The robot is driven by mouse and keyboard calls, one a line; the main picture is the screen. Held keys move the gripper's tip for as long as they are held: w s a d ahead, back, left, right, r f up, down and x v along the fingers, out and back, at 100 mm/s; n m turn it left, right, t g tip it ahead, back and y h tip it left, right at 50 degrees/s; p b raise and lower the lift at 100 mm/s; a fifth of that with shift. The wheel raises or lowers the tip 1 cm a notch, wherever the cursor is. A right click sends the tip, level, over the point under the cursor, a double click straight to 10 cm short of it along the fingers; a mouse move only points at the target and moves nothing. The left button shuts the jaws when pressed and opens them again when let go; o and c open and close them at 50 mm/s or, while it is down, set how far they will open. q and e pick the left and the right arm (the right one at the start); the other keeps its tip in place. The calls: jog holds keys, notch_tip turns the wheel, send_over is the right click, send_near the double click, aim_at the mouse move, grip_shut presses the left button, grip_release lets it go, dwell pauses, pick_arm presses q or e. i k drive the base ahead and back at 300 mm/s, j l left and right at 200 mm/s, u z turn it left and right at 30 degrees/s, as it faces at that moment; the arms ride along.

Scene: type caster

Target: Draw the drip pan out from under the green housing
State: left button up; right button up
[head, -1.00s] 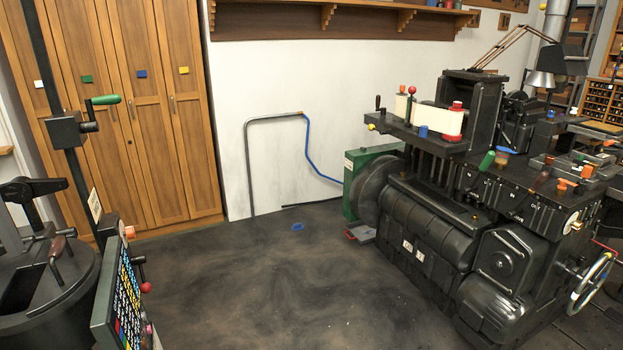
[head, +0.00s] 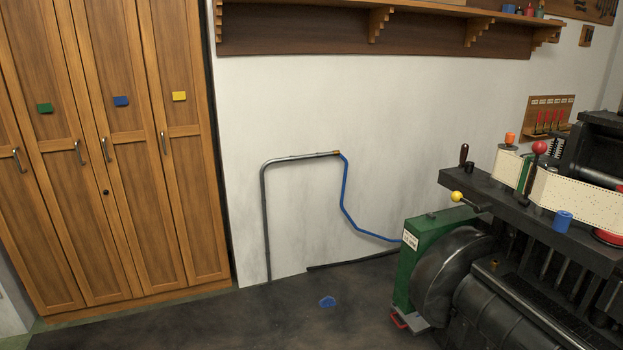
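The green housing (head: 408,262) stands on the floor at the right, at the left end of the black machine. It has a white label on its face, and a large dark wheel sits against its right side. At its foot, a low grey piece with a red handle-like part (head: 398,320) shows at floor level; this looks like the drip pan. Most of it is hidden beneath the housing or cut off by the machine. Neither of my grippers is in view.
The black machine (head: 520,310) fills the lower right. Wooden lockers (head: 110,150) line the left wall. A grey pipe (head: 265,215) with a blue hose (head: 345,200) runs along the white wall to the housing. A blue patch (head: 327,301) lies on the otherwise clear dark floor (head: 230,325).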

aim_at(414, 322)
jog(key=i+z, duration=0.2)
jog(key=i, duration=0.3)
jog(key=i+j+z, duration=0.2)
jog(key=i, duration=0.25)
jog(key=i+j+z, duration=0.2)
jog(key=i, duration=0.25)
jog(key=i+j+z, duration=0.15)
jog(key=i, duration=0.3)
jog(key=i+j+z, duration=0.5)
jog(key=z, duration=0.15)
jog(key=i+j+z, duration=0.4)
jog(key=j+z, duration=0.25)
jog(key=i+j+z, duration=0.1)
jog(key=j+z, duration=0.2)
jog(key=j, duration=0.25)
jog(key=j+z, duration=0.65)
jog(key=j, duration=0.25)
jog(key=i, duration=0.05)
